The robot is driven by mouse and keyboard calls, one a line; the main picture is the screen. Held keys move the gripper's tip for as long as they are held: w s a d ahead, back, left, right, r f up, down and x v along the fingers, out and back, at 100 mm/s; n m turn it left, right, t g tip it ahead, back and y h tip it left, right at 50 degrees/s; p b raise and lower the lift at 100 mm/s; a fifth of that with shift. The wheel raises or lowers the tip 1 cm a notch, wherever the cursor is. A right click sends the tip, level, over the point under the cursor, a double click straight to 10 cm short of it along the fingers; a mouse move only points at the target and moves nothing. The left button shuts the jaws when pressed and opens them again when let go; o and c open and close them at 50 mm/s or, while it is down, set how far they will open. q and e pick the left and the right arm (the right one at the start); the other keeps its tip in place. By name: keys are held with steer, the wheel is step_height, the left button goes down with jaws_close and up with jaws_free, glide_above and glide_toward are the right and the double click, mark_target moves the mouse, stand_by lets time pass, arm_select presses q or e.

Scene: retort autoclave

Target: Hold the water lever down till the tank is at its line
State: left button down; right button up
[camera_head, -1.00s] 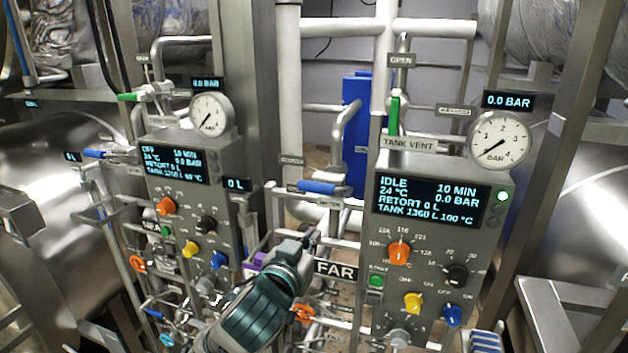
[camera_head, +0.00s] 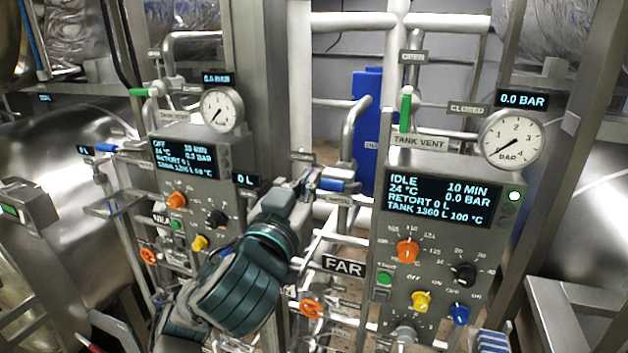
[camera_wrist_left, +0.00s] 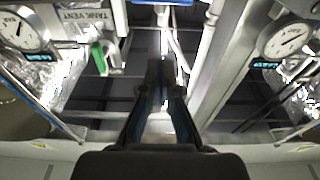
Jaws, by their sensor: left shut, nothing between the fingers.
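A blue-handled lever (camera_head: 338,185) sits on the pipework left of the far control panel, its handle about level. My left gripper (camera_head: 304,178) is shut and empty, just left of the handle at about its height; whether it touches cannot be told. In the left wrist view the closed fingers (camera_wrist_left: 160,75) point up the picture with nothing between them. The far panel's screen (camera_head: 442,198) reads IDLE, RETORT 0 L, TANK 1360 L. A display by my arm (camera_head: 245,180) reads 0 L. My right gripper is out of view.
A green tank vent handle (camera_head: 405,112) stands upright above the far panel, beside a pressure gauge (camera_head: 511,139) at zero. A second panel (camera_head: 185,158) stands at left. Pipes, an orange handwheel (camera_head: 312,307) and the FAR sign (camera_head: 343,265) crowd my arm.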

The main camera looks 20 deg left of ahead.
arm_select(q)
steer(key=r+p, duration=0.1)
steer(key=p, duration=0.3)
glide_above(323, 181)
steer(key=shift+d+r, duration=0.2)
steer(key=f, duration=0.2)
steer(key=shift+s+f, duration=0.25)
steer(key=shift+f, duration=0.15)
steer(key=shift+s+f, duration=0.25)
steer(key=shift+f, duration=0.45)
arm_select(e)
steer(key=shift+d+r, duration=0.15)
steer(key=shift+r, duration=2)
